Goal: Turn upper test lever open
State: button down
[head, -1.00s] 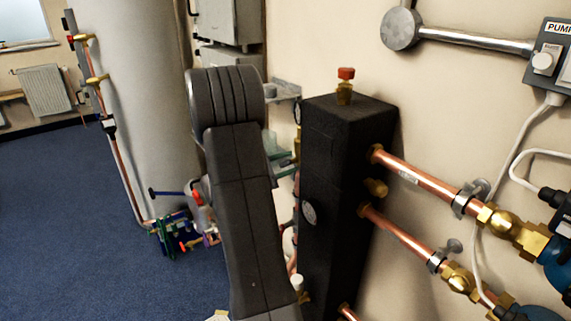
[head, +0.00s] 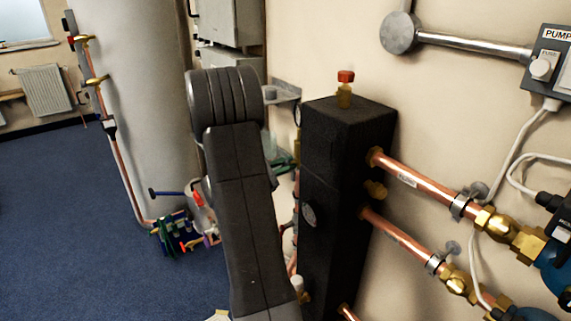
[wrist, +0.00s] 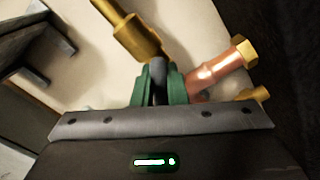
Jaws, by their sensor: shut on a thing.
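My gripper (wrist: 158,88) has green fingers and is shut on a dark grey, round-ended piece, which appears to be the upper test lever (wrist: 158,68). Only the lever's end shows between the fingers; the rest is hidden. In the head view my arm covers most of the gripper and the lever. Only a bit of green shows to the right of the arm, so the lever's angle cannot be told there.
A copper pipe with a brass nut (wrist: 222,68) is close to the right of the fingers. A black insulated block (head: 345,170) with a red-capped valve (head: 345,88) stands right of my arm. Copper pipes (head: 425,185) run right from it. Blue floor (head: 70,220) is open at left.

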jog(key=n+p, duration=0.1)
jog(key=n, duration=0.2)
jog(key=shift+r+n+p, duration=0.15)
jog(key=shift+n+p, duration=0.15)
jog(key=shift+w+a+n+p, duration=0.1)
jog(key=shift+n+p, duration=0.7)
jog(key=shift+n, duration=0.7)
jog(key=c, duration=1.5)
grip_release()
jog(key=shift+o, duration=0.2)
jog(key=b+v, duration=0.2)
jog(key=v, duration=1.1)
jog(key=shift+s+a, duration=0.25)
jog(key=shift+a, duration=0.1)
jog(key=shift+w+d, duration=0.1)
